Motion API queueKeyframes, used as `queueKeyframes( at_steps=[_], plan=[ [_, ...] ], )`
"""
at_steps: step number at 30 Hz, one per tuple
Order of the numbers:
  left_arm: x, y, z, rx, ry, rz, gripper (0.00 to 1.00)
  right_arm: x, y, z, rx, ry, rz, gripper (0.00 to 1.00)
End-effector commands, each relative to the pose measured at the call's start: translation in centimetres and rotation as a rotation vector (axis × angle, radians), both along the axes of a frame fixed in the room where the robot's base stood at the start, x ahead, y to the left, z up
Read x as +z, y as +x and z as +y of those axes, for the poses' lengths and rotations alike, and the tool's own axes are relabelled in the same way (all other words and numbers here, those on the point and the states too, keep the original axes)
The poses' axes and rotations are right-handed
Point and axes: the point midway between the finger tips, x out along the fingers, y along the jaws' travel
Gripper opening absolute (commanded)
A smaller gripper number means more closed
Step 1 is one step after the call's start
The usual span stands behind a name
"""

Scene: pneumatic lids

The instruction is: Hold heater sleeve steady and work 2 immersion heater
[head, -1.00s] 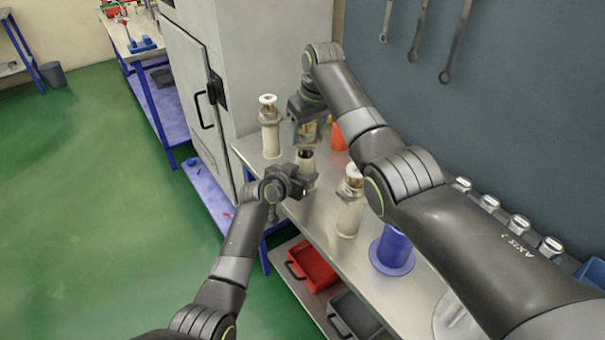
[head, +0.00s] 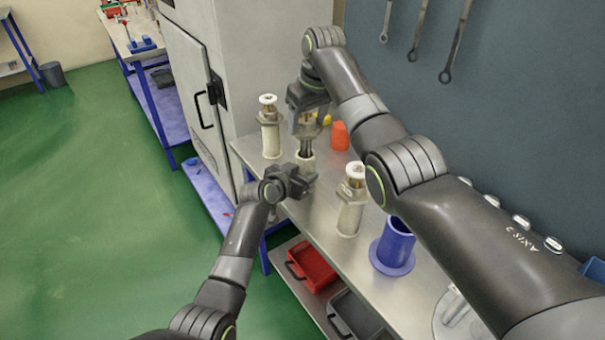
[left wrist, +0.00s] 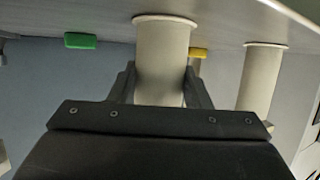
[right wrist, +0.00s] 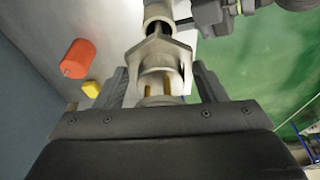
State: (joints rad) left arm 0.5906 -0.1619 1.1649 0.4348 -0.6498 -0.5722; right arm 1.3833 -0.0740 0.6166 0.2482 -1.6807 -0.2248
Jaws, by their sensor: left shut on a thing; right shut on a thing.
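The middle cream heater sleeve (head: 307,161) stands on the metal bench. My left gripper (head: 305,182) is shut around it; the left wrist view shows the sleeve (left wrist: 162,60) between the fingers. My right gripper (head: 308,122) is above, shut on an immersion heater (right wrist: 158,82) with a pale hex flange. The heater's dark rods (head: 306,145) reach down to the sleeve mouth; the right wrist view shows them at the opening, with the flange apart from the rim. Two other sleeves, left (head: 270,140) and right (head: 349,215), each have a heater standing in the top.
An orange cylinder (head: 340,136) and a yellow piece (right wrist: 91,89) stand behind the middle sleeve. A blue flanged cylinder (head: 393,245) stands at the bench's right. A grey cabinet (head: 235,70) adjoins the far end. Red and grey bins sit on the lower shelf.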

Motion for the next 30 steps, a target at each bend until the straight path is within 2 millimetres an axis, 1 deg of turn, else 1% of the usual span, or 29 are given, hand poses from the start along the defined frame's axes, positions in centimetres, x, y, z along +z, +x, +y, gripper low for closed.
queueKeyframes(
  at_steps=[1, 30],
  plan=[
    [-0.2, -0.1, 0.0, -0.001, 0.001, 0.004, 0.2, 0.3, 0.1, 0.0, 0.0, 0.001, -0.003, 0.41],
    [-0.2, -0.1, 0.0, -0.001, 0.001, 0.004, 0.2, 3.1, 0.0, 0.0, 0.0, 0.0, -0.002, 0.41]
  ],
)
